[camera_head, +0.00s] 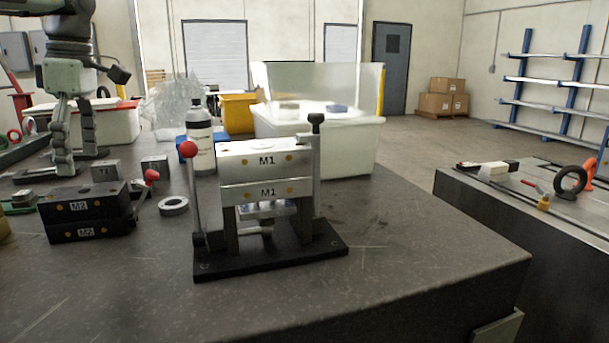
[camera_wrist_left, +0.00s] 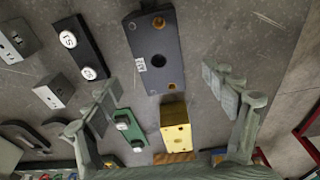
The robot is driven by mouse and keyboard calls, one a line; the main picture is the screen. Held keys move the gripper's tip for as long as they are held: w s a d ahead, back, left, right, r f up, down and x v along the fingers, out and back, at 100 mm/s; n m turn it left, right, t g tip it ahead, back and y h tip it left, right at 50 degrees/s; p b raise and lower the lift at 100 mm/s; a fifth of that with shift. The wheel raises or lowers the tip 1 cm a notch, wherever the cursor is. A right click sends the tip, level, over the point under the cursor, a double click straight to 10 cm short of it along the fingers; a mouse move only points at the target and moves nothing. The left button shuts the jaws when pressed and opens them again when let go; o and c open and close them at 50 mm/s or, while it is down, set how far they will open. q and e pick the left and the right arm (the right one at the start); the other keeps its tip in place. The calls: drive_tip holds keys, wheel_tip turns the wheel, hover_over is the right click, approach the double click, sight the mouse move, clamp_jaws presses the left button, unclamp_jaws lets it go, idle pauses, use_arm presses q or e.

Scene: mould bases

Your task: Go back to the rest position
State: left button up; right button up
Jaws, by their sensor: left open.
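My left gripper (camera_head: 78,160) hangs at the left of the head view, above the table behind the dark M2 mould blocks. Its two fingers are spread with nothing between them. In the left wrist view the open gripper (camera_wrist_left: 168,85) points down at the table. A dark block with a small white label (camera_wrist_left: 157,50) lies beyond its fingertips. The dark M2 mould base (camera_head: 88,209) stands stacked in two halves at the left. The silver M1 mould base (camera_head: 265,172) sits stacked in a black press stand (camera_head: 270,259). My right gripper is not in view.
A brass block (camera_wrist_left: 176,128) and a green plate (camera_wrist_left: 125,128) lie below the fingers. The table's front right is clear.

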sight(82, 189)
use_arm(q)
drive_tip(key=f, duration=0.6)
drive_tip(key=shift+s+a, duration=0.15)
drive_tip(key=shift+a, duration=0.2)
drive_tip(key=shift+r, duration=0.2)
drive_tip(key=shift+r, duration=0.1)
wheel_tip(82, 189, up, 11)
drive_tip(key=d, duration=0.1)
drive_tip(key=f, duration=0.8)
drive_tip(key=a+f, duration=0.1)
drive_tip(key=f, duration=0.3)
wheel_tip(82, 189, up, 4)
drive_tip(key=shift+f+p, duration=0.2)
drive_tip(key=shift+p, duration=0.2)
drive_tip(key=shift+r, duration=0.9)
